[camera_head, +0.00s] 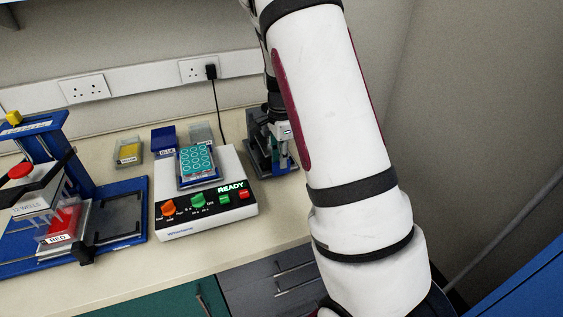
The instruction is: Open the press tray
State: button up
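A blue press-like stand (122,192) is at the left, with a red knob (21,170) and a yellow knob (13,117) on it. Its clear head is labelled "12 WELLS". A red box labelled "RED" (66,224) sits under the head on the blue base. A dark slotted plate lies on the base to its right. My arm comes down from the top right, and my gripper (283,131) is at a small grey metal device (259,163) at the bench's back right. The fingers are too small and dark to tell their opening or any contact.
A white machine (205,217) reading "READY" stands mid-bench with a teal well plate (198,160) on top. Behind it are a yellow-filled tray (129,152), a blue box (163,138) and a grey box (201,132). A black cable hangs from the wall socket. Drawers are below.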

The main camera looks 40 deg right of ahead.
jog(key=shift+f, duration=1.05)
grip_shut()
jog(key=s+a+p, duration=0.1)
jog(key=s+p, duration=0.1)
jog(key=s, duration=0.2)
jog(key=s+a+p, duration=0.1)
jog(key=s, duration=0.4)
jog(key=s+a+p, duration=0.2)
jog(key=s, duration=0.2)
jog(key=shift+s+p, duration=0.3)
jog(key=shift+s, duration=0.1)
